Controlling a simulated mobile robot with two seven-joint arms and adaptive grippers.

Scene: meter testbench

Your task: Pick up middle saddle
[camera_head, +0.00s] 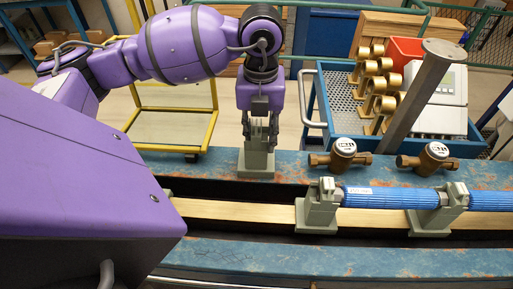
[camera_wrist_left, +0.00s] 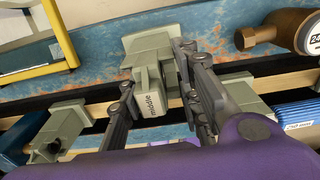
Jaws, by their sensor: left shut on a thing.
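The middle saddle (camera_head: 256,165) is a grey-green block with a wider base. It shows in front of the far blue beam in the head view. In the left wrist view the saddle (camera_wrist_left: 150,78) carries the label "middle". My left gripper (camera_head: 260,143) points down and is shut on its upper part. The gripper's fingers (camera_wrist_left: 160,100) lie on both sides of it in the wrist view. The saddle appears above or beside the rail; I cannot tell whether its base touches anything. My right gripper is not in view.
Two other saddles (camera_head: 317,209) (camera_head: 438,213) stand on the bench's wooden strip, with a blue pipe (camera_head: 388,197) between them. Two brass meters (camera_head: 343,154) (camera_head: 428,157) sit on the far blue beam (camera_head: 210,165). A metal post (camera_head: 420,95) rises at the right. A blue cart (camera_head: 340,118) stands behind.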

